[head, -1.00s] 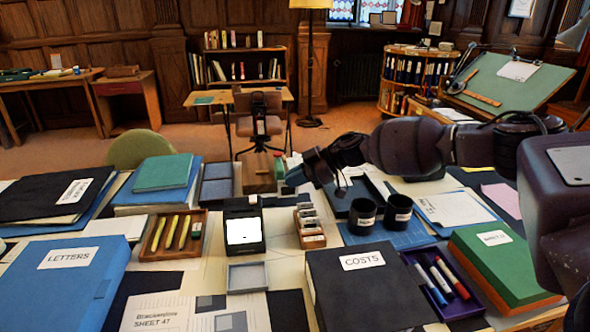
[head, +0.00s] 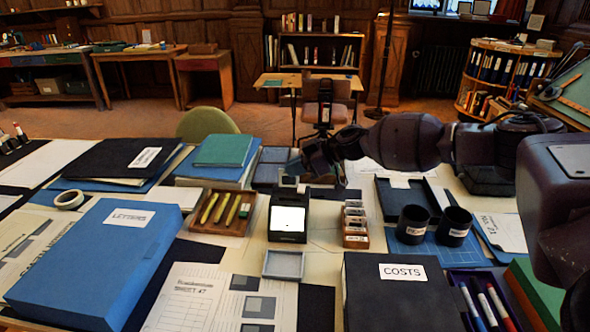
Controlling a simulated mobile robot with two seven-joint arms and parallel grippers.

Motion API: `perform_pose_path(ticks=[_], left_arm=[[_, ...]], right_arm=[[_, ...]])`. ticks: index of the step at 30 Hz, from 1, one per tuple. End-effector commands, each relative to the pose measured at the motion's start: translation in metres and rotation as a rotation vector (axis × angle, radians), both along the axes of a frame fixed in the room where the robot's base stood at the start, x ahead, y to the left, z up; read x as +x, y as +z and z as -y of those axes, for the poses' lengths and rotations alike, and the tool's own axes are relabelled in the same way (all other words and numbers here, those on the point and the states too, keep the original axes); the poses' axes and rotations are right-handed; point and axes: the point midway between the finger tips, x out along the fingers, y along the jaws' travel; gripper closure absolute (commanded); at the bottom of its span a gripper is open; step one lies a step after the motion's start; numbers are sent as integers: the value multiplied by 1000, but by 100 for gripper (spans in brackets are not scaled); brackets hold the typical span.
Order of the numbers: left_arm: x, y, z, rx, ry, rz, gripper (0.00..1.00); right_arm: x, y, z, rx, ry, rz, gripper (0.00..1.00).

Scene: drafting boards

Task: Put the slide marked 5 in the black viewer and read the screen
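The black viewer (head: 289,235) stands mid-table, its screen (head: 289,219) lit plain white with no mark I can read. A wooden rack of small labelled slides (head: 355,226) is just right of it; the slide numbers are too small to read. My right gripper (head: 294,170) points left and shows just above and behind the viewer's top in the picture. A small pale grey piece (head: 288,181) shows under its fingertips; I cannot tell whether it is held. The finger gap is too dark and small to judge. My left gripper is out of view.
A small empty grey tray (head: 284,264) lies in front of the viewer. A wooden pencil tray (head: 222,211) is to its left. Two black cups (head: 412,224) stand right of the rack. The black COSTS box (head: 398,295) and blue LETTERS box (head: 105,255) fill the front.

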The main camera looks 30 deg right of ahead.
Motion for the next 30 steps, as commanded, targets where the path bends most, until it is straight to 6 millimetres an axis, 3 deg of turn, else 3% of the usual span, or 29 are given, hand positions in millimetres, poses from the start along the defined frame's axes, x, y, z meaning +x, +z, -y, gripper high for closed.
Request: perform_pose_path(ticks=[11,30], left_arm=[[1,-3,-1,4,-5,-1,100],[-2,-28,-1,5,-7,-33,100]], right_arm=[[1,-8,1,18,-29,-28,100],[1,-49,1,17,-28,-33,100]])
